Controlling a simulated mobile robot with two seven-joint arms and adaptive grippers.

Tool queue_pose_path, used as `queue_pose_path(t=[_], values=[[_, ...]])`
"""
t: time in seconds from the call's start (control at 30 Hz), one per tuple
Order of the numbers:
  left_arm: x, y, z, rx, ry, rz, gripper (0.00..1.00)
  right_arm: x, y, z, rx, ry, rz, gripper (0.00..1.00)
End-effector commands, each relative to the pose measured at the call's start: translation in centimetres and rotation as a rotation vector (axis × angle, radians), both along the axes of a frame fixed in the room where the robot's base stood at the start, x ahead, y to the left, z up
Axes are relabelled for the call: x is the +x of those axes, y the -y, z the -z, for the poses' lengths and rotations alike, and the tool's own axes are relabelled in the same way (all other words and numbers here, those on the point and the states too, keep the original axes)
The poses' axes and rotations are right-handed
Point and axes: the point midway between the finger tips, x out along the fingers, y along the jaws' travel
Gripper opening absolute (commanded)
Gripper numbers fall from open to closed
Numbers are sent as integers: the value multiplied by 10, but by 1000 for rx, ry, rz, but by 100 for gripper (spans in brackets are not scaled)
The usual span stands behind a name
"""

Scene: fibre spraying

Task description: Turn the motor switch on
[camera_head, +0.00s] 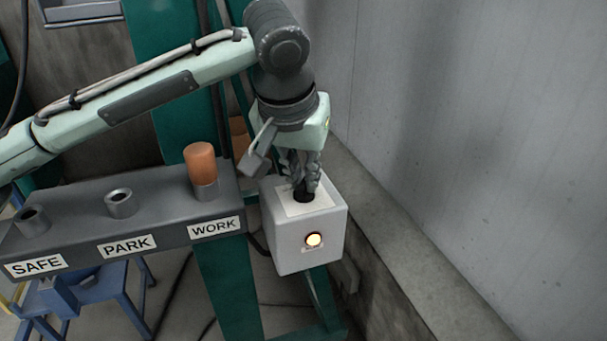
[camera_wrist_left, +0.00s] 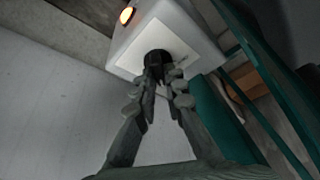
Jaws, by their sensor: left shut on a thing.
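The motor switch is a black knob (camera_head: 304,194) on the top plate of a white box (camera_head: 300,250). A round lamp (camera_head: 314,240) on the front of the box glows warm orange-white. My left gripper (camera_head: 303,186) comes down from above, with its fingers closed around the knob. The left wrist view also shows the knob (camera_wrist_left: 157,59) between the fingertips (camera_wrist_left: 160,72), with the box (camera_wrist_left: 165,28) and the lit lamp (camera_wrist_left: 127,15) beyond. The knob's pointer and turn angle are hidden by the fingers. My right gripper is in neither view.
A dark rail (camera_head: 160,222) left of the box has sockets marked SAFE, PARK and WORK. An orange cylinder (camera_head: 200,163) stands in the WORK socket; the other two look empty. A grey wall (camera_head: 480,130) and low ledge (camera_head: 385,240) bound the right side. Blue steps (camera_head: 95,295) stand below.

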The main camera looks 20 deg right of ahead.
Motion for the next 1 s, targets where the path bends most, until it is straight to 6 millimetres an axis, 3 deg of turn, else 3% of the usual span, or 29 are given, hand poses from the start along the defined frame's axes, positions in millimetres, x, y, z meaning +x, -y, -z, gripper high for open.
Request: queue_pose_path(t=[0.17,0.2,0.37,0.73,1.0], values=[[0,0,0,2,0,1,0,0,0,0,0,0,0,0],[0,0,0,2,0,1,11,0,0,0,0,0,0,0],[0,0,0,2,0,1,31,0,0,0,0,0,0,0],[-1,-1,-5,0,1,0,31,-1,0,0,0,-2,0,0],[-17,-11,-50,-1,4,0,31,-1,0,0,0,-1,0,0]])
